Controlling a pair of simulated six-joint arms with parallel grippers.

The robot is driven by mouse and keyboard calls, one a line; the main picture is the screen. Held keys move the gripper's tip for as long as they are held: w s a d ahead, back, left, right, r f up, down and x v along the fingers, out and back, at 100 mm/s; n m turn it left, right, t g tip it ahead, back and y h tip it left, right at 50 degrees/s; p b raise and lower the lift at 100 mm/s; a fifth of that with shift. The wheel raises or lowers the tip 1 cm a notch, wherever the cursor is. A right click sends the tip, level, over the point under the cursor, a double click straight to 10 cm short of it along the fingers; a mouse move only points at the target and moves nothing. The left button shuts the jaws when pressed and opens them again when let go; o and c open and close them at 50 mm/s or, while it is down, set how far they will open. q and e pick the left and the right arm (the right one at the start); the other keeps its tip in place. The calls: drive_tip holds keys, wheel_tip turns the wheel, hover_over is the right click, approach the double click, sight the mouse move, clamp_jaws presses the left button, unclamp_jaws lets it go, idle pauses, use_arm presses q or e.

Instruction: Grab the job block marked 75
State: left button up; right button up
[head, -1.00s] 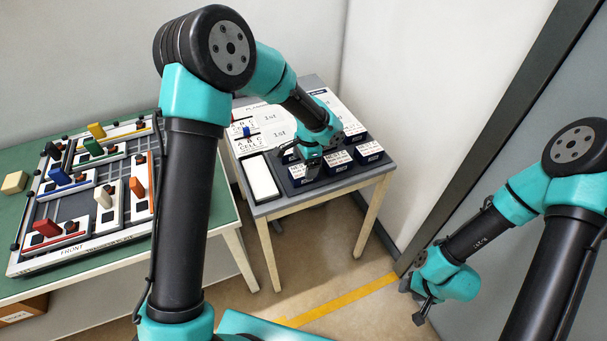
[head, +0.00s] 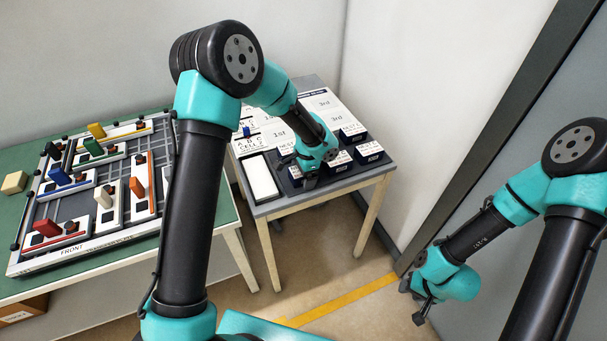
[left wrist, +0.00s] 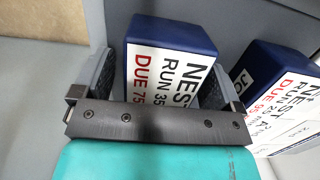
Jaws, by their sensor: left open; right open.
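In the left wrist view a dark blue block (left wrist: 172,38) has a white label reading "NEST", "RUN 35" and a red "DUE 75". My left gripper (left wrist: 158,88) is open, with one finger on each side of this block. I cannot tell whether the fingers touch it. In the head view my left gripper (head: 311,180) is low at the front row of blocks on the small table, and my arm hides much of that block. My right gripper (head: 424,314) is open and empty, off to the right above the floor.
More labelled blocks (head: 369,152) stand on the small grey table (head: 290,207), beside a white pad (head: 262,178). A board with coloured pieces (head: 75,215) lies on the green table (head: 120,275).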

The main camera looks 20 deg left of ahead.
use_arm(q)
drive_tip(key=shift+c, duration=0.2)
drive_tip(key=c, duration=1)
drive_tip(key=shift+c, duration=0.2)
drive_tip(key=shift+r, duration=0.85)
wheel_tip(320, 180, up, 2)
drive_tip(key=s+d+r, duration=0.1)
drive_tip(key=s+d, duration=0.3)
drive_tip(key=s, duration=1.1)
drive_tip(key=shift+s+d+r, duration=0.15)
drive_tip(key=shift+s+d, duration=0.05)
